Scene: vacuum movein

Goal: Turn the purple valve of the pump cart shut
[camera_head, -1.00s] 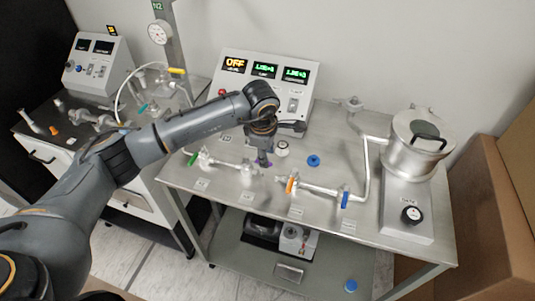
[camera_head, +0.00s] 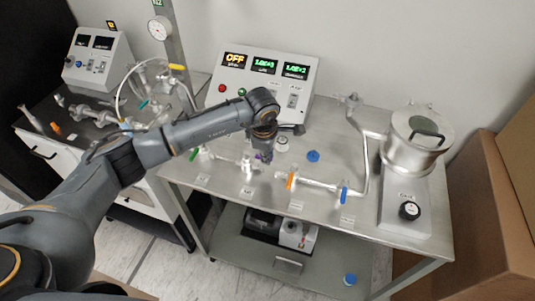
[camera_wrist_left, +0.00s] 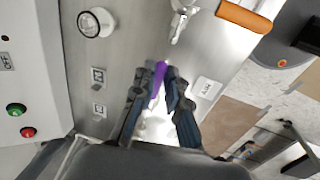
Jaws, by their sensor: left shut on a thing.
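The pump cart (camera_head: 340,228) has a steel top with a glass and metal pipe line along it. The purple valve handle (camera_wrist_left: 158,82) sits between the two fingers of my left gripper (camera_wrist_left: 163,80) in the left wrist view. In the head view my left gripper (camera_head: 264,153) reaches down over the cart top from the left, and only a bit of purple (camera_head: 265,159) shows at its tips. My left gripper is shut on the handle. The valve body below is mostly hidden by the fingers. My right gripper is not in view.
A control box (camera_head: 268,72) with lit displays stands behind the valve. Green (camera_head: 194,154), orange (camera_head: 291,181) and blue (camera_head: 343,193) valve handles lie along the line. A steel chamber (camera_head: 414,146) stands at the right, and a cardboard box (camera_head: 490,215) is beyond it.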

